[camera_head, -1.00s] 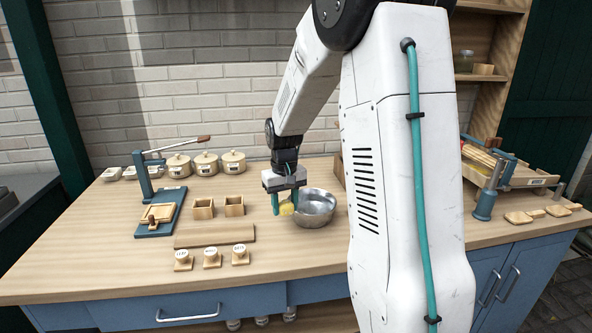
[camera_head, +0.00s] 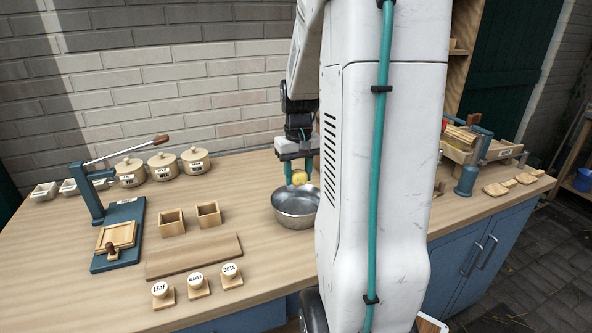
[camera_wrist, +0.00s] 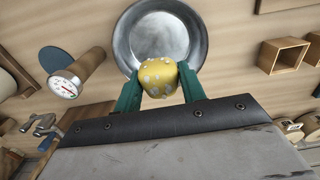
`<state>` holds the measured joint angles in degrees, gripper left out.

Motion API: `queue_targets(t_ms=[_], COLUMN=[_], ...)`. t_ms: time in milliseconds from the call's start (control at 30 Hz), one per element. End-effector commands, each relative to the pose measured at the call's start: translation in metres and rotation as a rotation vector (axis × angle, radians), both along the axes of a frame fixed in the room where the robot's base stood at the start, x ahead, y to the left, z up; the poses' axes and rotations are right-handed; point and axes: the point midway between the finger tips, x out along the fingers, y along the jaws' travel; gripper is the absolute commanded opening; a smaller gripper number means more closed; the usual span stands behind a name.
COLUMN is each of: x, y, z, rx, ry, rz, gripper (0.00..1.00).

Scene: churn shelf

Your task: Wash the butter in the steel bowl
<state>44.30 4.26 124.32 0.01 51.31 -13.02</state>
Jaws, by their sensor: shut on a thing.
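The butter (camera_wrist: 160,77) is a yellow lump with pale specks. My gripper (camera_head: 299,178) is shut on it, with a green finger on either side; the gripper also shows in the wrist view (camera_wrist: 158,90). The steel bowl (camera_head: 291,211) is round, shallow and stands on the wooden counter. The head view shows the butter (camera_head: 299,177) above the bowl's far rim. In the wrist view it overlaps the near part of the bowl (camera_wrist: 150,30). I cannot tell how high above the bowl it is. The bowl's right side is hidden by my arm in the head view.
A blue lever press (camera_head: 118,235) stands at the left. Two wooden boxes (camera_head: 172,224), a flat board (camera_head: 195,257) and three labelled stamps (camera_head: 196,284) lie left of the bowl. Lidded crocks (camera_head: 163,167) stand behind. A dial thermometer (camera_wrist: 64,86) is near the bowl.

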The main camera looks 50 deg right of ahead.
Motion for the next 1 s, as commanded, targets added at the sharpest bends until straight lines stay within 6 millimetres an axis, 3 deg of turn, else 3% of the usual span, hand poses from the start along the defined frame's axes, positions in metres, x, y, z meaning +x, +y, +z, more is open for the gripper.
queue_targets(t_ms=[1000], x=[-0.001], y=[-0.001], z=[-0.091], rx=[0.002], ry=[0.002], rz=[-0.004], gripper=[0.18])
